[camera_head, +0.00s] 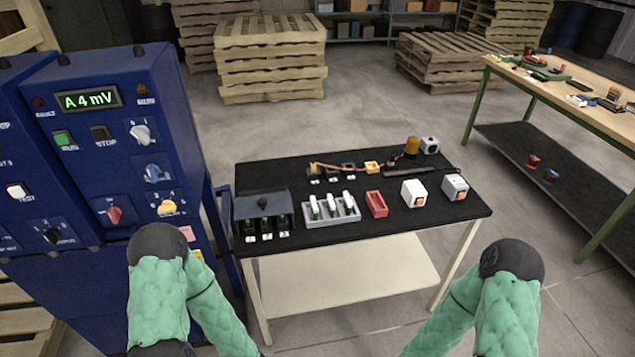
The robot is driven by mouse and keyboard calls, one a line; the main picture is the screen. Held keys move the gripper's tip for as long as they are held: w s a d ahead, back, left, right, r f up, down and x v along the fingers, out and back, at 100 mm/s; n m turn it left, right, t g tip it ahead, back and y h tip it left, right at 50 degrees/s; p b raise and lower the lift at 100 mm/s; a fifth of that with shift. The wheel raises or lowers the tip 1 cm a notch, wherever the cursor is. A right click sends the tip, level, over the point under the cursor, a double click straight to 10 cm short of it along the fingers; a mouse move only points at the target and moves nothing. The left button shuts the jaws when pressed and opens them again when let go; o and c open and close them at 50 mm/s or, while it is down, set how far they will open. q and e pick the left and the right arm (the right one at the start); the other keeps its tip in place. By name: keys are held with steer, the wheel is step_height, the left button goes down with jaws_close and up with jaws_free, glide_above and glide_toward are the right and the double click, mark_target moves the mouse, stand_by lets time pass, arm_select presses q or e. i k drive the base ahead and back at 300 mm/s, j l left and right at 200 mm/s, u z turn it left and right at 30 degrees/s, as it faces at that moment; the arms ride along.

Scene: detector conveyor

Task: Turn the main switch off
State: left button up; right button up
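The blue control cabinet (118,140) stands at the left with a lit green display (87,98) that appears to read "A4 mV". Its front carries several rotary switches: a red-handled one (114,214), a yellow one (167,207), a blue one (153,171), a white one (140,133) and a black one (53,236). I cannot read which is labelled as the main switch. A green RUN button (64,138) and a dark STOP button (101,132) sit below the display. Both my green-sleeved arms show at the bottom, bent, with neither gripper visible.
A wooden workbench (560,88) stands at right. Pallets (270,60) are behind, with open floor between.

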mark_target(114, 213)
steer(key=u, duration=0.4)
steer(key=j+u, duration=0.1)
steer(key=u, duration=0.25)
steer(key=i+u, duration=0.1)
steer(key=u, duration=0.65)
steer(key=i+j, duration=0.05)
